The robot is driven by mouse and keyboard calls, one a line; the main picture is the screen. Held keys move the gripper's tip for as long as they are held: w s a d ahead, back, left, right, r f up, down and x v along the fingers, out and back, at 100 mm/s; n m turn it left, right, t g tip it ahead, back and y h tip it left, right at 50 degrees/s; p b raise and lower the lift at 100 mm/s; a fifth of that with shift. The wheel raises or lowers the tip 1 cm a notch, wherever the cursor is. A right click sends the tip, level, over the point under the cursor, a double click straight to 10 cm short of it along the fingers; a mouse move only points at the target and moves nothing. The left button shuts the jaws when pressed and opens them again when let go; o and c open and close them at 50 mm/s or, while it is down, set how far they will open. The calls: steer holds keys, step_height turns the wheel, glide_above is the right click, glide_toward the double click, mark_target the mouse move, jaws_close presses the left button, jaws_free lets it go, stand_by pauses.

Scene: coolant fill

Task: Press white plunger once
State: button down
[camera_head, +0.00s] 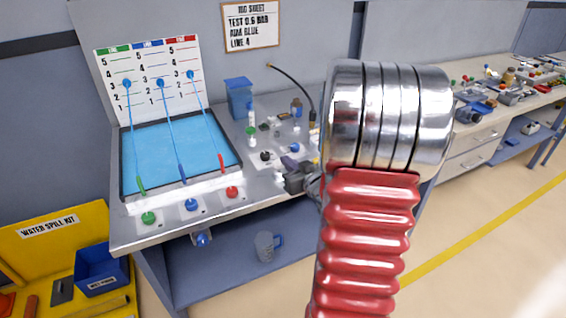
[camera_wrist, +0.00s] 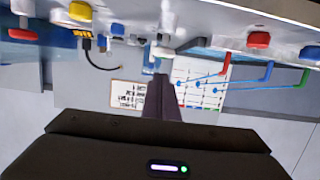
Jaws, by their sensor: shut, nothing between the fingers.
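A white plunger (camera_head: 278,177) appears to show at the front of the bench, just left of my gripper (camera_head: 289,163). I take it to be the white knob (camera_wrist: 168,18) at the top of the wrist view, beyond the fingers. My gripper (camera_wrist: 160,82) is shut and empty, its dark fingers together and pointing over the bench. A gap shows between the fingertips and that knob in the wrist view. My arm hides part of the bench right of the gripper in the head view.
Green, blue and red buttons (camera_head: 232,191) line the front edge left of my gripper. A blue-knobbed part (camera_head: 294,147) and a black knob (camera_head: 265,156) stand close behind. A blue tray with hoses (camera_head: 170,155) lies left. A mug (camera_head: 265,246) stands on the lower shelf.

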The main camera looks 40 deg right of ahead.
steer(key=v, duration=0.6)
steer(key=shift+s, duration=0.1)
stand_by(0.8)
steer(key=s+d+f+m+g+h, duration=0.2)
steer(key=s+f+m+g, duration=0.1)
steer(key=s+f+g, duration=0.7)
steer(key=s+a+r+n+y, duration=0.1)
steer(key=a+r, duration=0.4)
steer(key=a, duration=0.7)
steer(key=s+a+r+n+y, duration=0.1)
steer(key=a+r+n+y, duration=0.2)
steer(key=a, duration=0.9)
steer(key=s+a+r+n+t+y, duration=0.1)
steer(key=a+r+n+y, duration=0.1)
steer(key=a+r, duration=0.7)
steer(key=a, duration=0.3)
steer(key=shift+r, duration=0.25)
